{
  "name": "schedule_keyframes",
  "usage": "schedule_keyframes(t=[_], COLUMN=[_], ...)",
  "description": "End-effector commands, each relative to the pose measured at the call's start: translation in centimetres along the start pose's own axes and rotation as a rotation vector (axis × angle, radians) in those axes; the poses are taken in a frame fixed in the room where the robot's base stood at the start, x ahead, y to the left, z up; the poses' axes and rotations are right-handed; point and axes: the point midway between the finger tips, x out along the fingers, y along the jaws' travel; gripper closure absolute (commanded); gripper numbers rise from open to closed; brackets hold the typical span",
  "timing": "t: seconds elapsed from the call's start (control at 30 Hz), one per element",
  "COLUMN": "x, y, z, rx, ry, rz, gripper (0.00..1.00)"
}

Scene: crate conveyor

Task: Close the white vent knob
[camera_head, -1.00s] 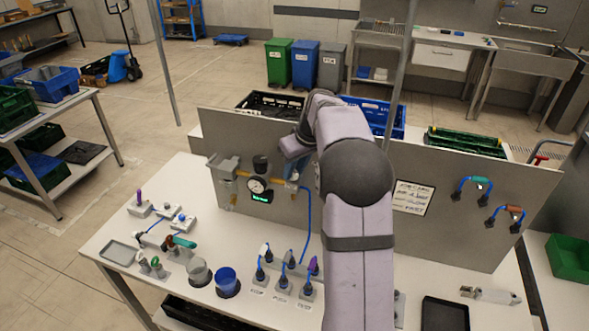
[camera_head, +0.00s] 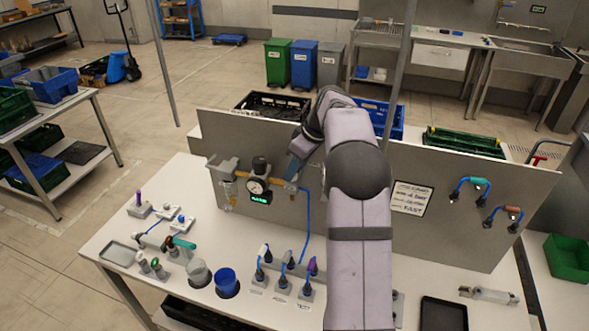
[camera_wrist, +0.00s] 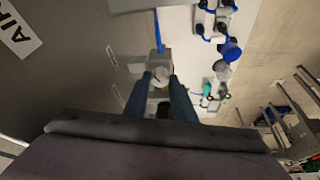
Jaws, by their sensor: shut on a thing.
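My gripper (camera_head: 289,174) is at the right end of the brass air line on the upright grey panel. In the wrist view, its two dark blue fingers (camera_wrist: 164,84) are closed on the white vent knob (camera_wrist: 161,74), which shows pale between the tips. In the head view the knob is hidden by the fingers, and I cannot tell its turn position. The grey valve block (camera_wrist: 158,57) lies just beyond the fingertips in the wrist view.
A round gauge (camera_head: 256,186) with a green-lit display (camera_head: 260,198) and a black-topped knob (camera_head: 260,166) are just left of my gripper. A blue hose (camera_head: 307,225) hangs down beside it. Cups, including a blue one (camera_head: 226,280), and hose fittings stand on the white bench (camera_head: 180,195).

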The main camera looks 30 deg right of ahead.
Motion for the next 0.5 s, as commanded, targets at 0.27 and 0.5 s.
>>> schedule_keyframes(t=[0.27, 0.5], x=[-0.1, -0.05], y=[0.05, 0.02], z=[-0.1, -0.05], rx=[0.0, 0.001], ry=[0.002, 0.001], rz=[0.003, 0.002], gripper=[0.58, 0.58])
